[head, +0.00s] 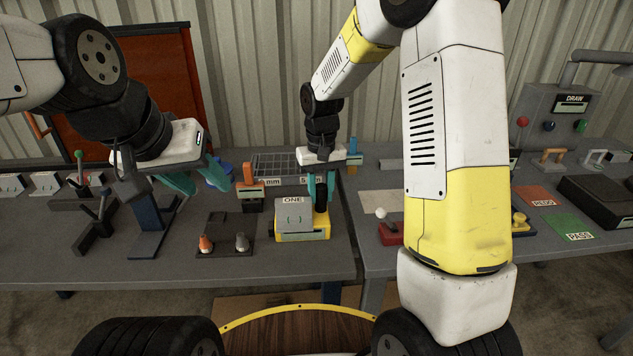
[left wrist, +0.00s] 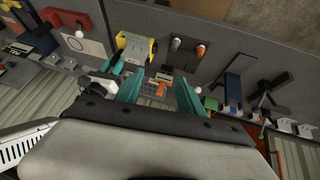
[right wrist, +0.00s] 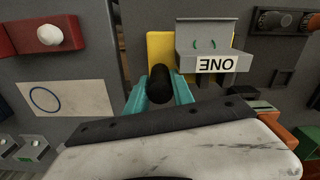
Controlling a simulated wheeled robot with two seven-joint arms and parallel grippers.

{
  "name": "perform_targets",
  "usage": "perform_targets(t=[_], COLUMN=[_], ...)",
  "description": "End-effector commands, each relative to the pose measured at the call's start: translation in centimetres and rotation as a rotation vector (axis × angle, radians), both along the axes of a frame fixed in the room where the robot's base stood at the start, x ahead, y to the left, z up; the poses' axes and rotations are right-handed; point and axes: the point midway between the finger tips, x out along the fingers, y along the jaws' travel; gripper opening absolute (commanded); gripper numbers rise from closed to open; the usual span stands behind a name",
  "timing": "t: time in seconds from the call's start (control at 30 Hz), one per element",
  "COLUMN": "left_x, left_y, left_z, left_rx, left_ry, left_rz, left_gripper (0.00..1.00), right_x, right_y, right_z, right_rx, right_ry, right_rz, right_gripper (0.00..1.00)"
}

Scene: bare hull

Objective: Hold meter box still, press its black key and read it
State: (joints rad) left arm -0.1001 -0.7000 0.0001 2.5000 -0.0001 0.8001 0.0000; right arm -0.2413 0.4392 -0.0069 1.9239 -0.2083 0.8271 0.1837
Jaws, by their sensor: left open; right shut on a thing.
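The meter box (head: 303,232) is yellow with a grey hood labelled ONE and stands near the front of the left table. It also shows in the left wrist view (left wrist: 135,49) and the right wrist view (right wrist: 160,48). A black upright grip (right wrist: 159,84) is at the box's right side. My right gripper (head: 320,190) comes down from above, its teal fingers shut on that grip. My left gripper (head: 209,184) is open and empty, left of the box and above the table.
A dark plate (head: 226,248) with an orange and a grey peg lies left of the box. A blue stand (head: 150,225) is under my left gripper. An orange-topped block (head: 250,190) and a wire tray (head: 290,165) are behind. A gap separates the two tables.

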Motion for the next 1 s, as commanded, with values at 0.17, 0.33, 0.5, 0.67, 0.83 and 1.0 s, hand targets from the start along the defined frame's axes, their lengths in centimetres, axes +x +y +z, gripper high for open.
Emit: perform_targets(t=[0.17, 0.33, 0.5, 0.67, 0.83, 1.0], left_x=[0.00, 0.00, 0.00, 0.00, 0.00, 0.00], left_y=[0.00, 0.00, 0.00, 0.00, 0.00, 0.00], left_z=[0.00, 0.00, 0.00, 0.00, 0.00, 0.00], left_rx=[0.000, 0.000, 0.000, 0.000, 0.000, 0.000], left_ry=[0.000, 0.000, 0.000, 0.000, 0.000, 0.000], left_rz=[0.000, 0.000, 0.000, 0.000, 0.000, 0.000], left_gripper=[0.45, 0.45, 0.12, 0.00, 0.00, 0.00], right_x=[0.04, 0.03, 0.03, 0.03, 0.03, 0.03], right_y=[0.03, 0.03, 0.03, 0.03, 0.03, 0.03], right_z=[0.02, 0.02, 0.03, 0.03, 0.03, 0.03], right_rx=[0.000, 0.000, 0.000, 0.000, 0.000, 0.000], right_ry=[-0.001, -0.001, -0.001, -0.001, -0.001, -0.001], right_rz=[0.000, 0.000, 0.000, 0.000, 0.000, 0.000], right_gripper=[0.00, 0.00, 0.00, 0.00, 0.00, 0.00])
